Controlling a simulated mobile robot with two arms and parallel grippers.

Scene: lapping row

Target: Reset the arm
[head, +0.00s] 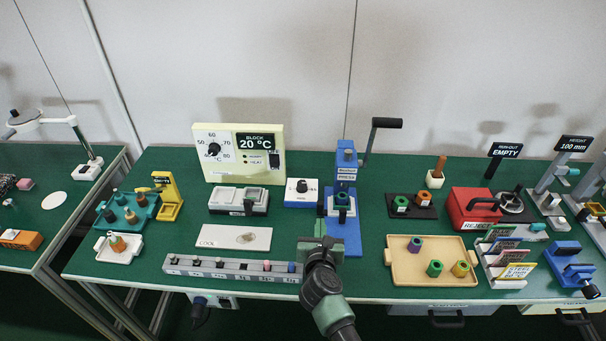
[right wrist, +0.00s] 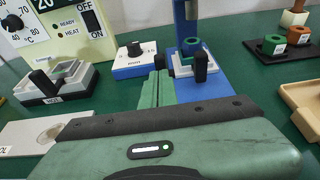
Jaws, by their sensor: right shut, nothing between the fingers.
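My right arm comes in from the bottom of the head view, and its gripper (head: 320,241) is over the front middle of the green bench. In the right wrist view the gripper's two green fingers (right wrist: 157,88) are together with nothing between them. The blue press (head: 345,205) with its black lever stands just behind the gripper. A green ring-shaped piece (head: 342,199) sits on the press, and it also shows in the right wrist view (right wrist: 191,46). My left gripper is not in view.
Left of the gripper are a grey rail (head: 233,269), a white COOL plate (head: 234,238) and the block heater (head: 240,155). To the right are a tan tray (head: 434,277) with several ring pieces and a red box (head: 470,209). Bare green bench lies around the COOL plate.

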